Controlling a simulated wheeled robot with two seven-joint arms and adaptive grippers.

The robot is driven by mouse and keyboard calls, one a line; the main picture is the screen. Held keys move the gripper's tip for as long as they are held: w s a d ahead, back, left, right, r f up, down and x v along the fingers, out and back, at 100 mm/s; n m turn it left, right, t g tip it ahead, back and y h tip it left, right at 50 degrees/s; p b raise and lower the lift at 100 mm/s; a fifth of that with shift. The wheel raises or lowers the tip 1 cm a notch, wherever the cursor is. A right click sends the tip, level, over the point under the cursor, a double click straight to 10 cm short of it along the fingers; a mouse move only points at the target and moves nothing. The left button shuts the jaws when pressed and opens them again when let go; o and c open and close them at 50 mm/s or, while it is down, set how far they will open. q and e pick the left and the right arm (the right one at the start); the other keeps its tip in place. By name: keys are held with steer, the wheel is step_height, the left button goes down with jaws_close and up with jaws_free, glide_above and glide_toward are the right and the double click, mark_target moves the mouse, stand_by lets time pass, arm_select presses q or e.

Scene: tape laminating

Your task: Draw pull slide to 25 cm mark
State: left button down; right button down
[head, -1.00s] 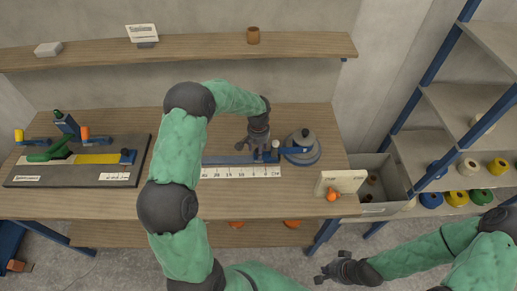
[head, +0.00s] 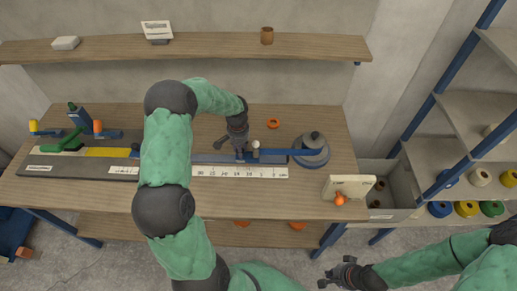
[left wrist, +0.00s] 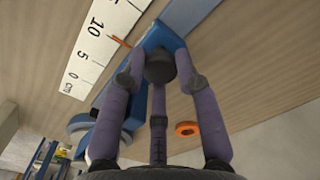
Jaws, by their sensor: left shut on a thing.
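The blue pull slide (left wrist: 168,38) sits on its rail beside the white ruler (head: 245,172). My left gripper (head: 240,155) is shut on the slide's dark knob (left wrist: 160,66), with a finger on each side in the left wrist view. The ruler's zero is at its right end in the head view. In the left wrist view the slide's orange pointer (left wrist: 121,42) is near the 10 mark, a little past it. Blue tape (head: 282,152) runs from the slide toward the grey-topped roll holder (head: 312,148). My right gripper (head: 338,272) is empty, in front of the table; its jaw opening is unclear.
An orange ring (head: 273,124) lies on the table behind the rail. A dark board (head: 60,163) with green and yellow parts is at the left. A cream block (head: 348,187) with an orange knob stands at the front right, beside a grey bin (head: 397,205).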

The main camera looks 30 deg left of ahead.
arm_select(q)
steer(key=s+a, duration=0.2)
steer(key=a, duration=0.2)
steer(key=s+a, duration=0.3)
steer(key=a, duration=0.1)
steer(key=s+a, duration=0.2)
steer(key=a, duration=0.2)
steer(key=shift+s, duration=0.2)
steer(key=c, duration=0.9)
jaws_free()
step_height(320, 180, up, 12)
